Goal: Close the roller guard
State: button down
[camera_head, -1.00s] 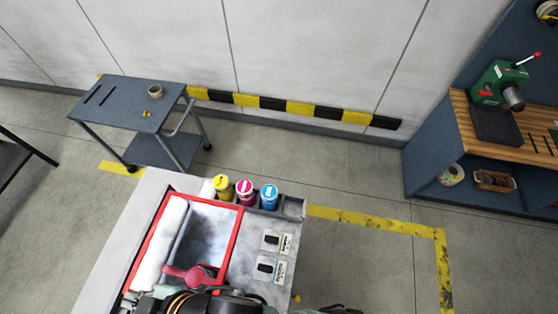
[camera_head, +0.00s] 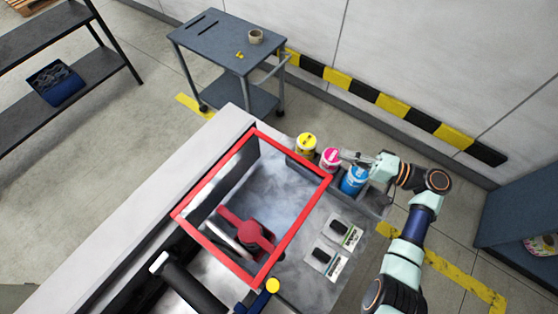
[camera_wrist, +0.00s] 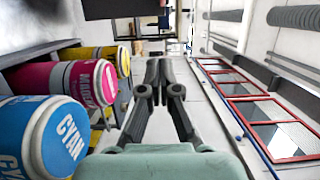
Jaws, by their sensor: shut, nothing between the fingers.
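The roller guard (camera_head: 302,224) is a red rectangular frame on the machine in the head view, with a clear middle showing grey surfaces and a red lever-like part (camera_head: 246,232) within its outline. I cannot tell its exact tilt. Red-framed panels (camera_wrist: 233,90) also show at the right of the wrist view. My gripper (camera_head: 346,155) is up by the ink bottles, right of the guard's far corner and apart from the frame. In the wrist view its fingers (camera_wrist: 157,68) are together, with nothing between them.
Yellow (camera_head: 306,143), magenta (camera_head: 330,159) and cyan (camera_head: 354,180) ink bottles stand in a row close to my gripper. Two dark switches (camera_head: 329,241) sit on the machine's right side.

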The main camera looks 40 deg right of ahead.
jog(key=w+a+p, duration=0.4)
jog(key=w+a, duration=0.3)
jog(key=a, duration=0.1)
jog(key=shift+a, duration=0.15)
jog(key=shift+r, duration=0.15)
dwell(0.3)
